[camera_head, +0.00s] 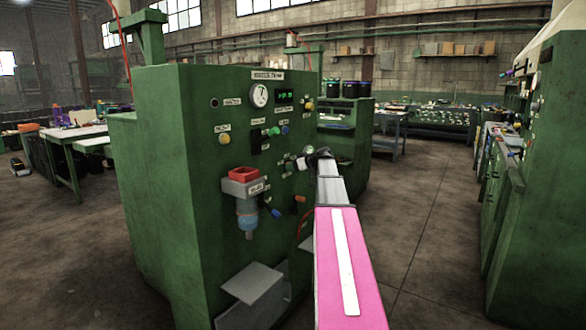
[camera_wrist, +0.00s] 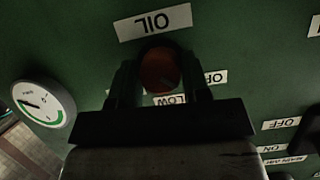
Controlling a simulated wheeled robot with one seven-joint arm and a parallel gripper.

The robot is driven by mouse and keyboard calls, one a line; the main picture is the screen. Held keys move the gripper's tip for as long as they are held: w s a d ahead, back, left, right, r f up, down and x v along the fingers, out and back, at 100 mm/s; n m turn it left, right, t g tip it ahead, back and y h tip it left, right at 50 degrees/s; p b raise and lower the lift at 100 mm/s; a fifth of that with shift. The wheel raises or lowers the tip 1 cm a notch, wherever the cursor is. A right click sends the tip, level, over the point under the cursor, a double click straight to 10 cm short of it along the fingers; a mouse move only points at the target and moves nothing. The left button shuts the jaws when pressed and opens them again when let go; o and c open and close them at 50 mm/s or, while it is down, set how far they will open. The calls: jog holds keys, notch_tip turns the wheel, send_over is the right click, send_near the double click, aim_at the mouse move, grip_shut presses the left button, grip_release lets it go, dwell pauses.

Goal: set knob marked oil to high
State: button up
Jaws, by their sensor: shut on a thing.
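The oil knob (camera_wrist: 158,70) is a dark reddish-brown round knob in the wrist view. It sits under an upside-down plate marked OIL (camera_wrist: 153,22). My gripper (camera_wrist: 160,76) is shut on the knob, with one dark finger on each side of it. A LOW label (camera_wrist: 170,99) shows just below the knob, partly hidden by my gripper. Another label (camera_wrist: 215,77) is half covered by the right finger. The knob's pointer cannot be made out. In the head view my gripper (camera_head: 316,154) is against the green machine's panel and hides the knob.
The green machine (camera_head: 150,150) carries a large dial (camera_head: 259,95), several buttons, and a red-topped cup unit (camera_head: 243,174). A small gauge (camera_wrist: 44,103) is left of the knob in the wrist view. Another green machine (camera_head: 540,180) stands right. The floor between is clear.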

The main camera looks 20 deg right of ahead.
jog(key=m+g+y, duration=0.1)
jog(key=m, duration=0.2)
jog(key=shift+w+d+y, duration=0.1)
jog(key=shift+y, duration=0.3)
jog(key=m+y, duration=0.2)
jog(key=m, duration=0.2)
jog(key=shift+f+g, duration=0.1)
jog(key=shift+g, duration=0.3)
jog(key=m+y, duration=0.2)
jog(key=m, duration=0.2)
jog(key=m+y, duration=0.1)
jog(key=m, duration=0.2)
jog(key=shift+f+m+t+y, duration=0.1)
jog(key=shift+m+t+y, duration=0.3)
jog(key=o, duration=0.9)
